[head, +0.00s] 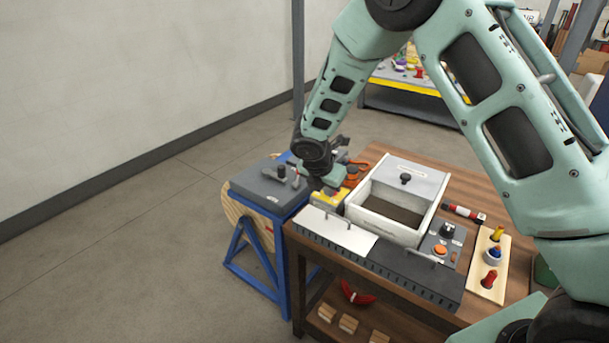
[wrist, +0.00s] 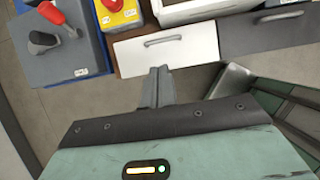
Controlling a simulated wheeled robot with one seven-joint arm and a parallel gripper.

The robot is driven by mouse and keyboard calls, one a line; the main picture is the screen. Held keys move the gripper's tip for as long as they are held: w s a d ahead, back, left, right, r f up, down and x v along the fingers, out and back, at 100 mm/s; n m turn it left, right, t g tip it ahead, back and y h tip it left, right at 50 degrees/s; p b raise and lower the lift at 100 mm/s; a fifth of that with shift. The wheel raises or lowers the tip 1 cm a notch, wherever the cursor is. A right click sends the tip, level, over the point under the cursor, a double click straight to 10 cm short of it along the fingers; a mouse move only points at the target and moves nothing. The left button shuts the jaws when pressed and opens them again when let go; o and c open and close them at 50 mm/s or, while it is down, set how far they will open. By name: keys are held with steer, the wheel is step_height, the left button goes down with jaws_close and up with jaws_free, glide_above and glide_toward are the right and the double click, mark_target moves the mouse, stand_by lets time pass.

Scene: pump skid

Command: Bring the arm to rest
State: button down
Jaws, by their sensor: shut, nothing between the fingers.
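My gripper (wrist: 158,88) is shut and empty in the wrist view. Its fingers point toward a white panel with a bar handle (wrist: 165,45), and the picture does not show contact. In the head view my green arm reaches over the bench from the right. Its wrist hangs near the bench's left end, between the blue stand and the white box, and the fingertips there are hard to make out.
A wooden bench (head: 464,298) holds a white open box (head: 424,229), a yellow device (head: 329,197), a control panel (head: 440,243) and a peg board (head: 488,262). A blue stand with a grey top (head: 262,187) stands left of it. Open floor (head: 110,255) lies further left.

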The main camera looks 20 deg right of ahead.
steer(key=s+a+r+m+g+y+b, duration=0.1)
steer(key=s+a+r+m, duration=0.35)
steer(key=s, duration=0.25)
steer(key=s+a+r+m+y+b, duration=0.1)
steer(key=s+a+r+m+y, duration=0.15)
steer(key=s+a, duration=0.35)
steer(key=s+a+r+m+g+b, duration=0.1)
steer(key=s+m, duration=0.4)
steer(key=s, duration=0.6)
steer(key=s+a+r+m+g+y+b, duration=0.1)
steer(key=s+m, duration=0.4)
steer(key=s, duration=0.7)
steer(key=shift+a+r, duration=0.2)
steer(key=shift+r, duration=0.65)
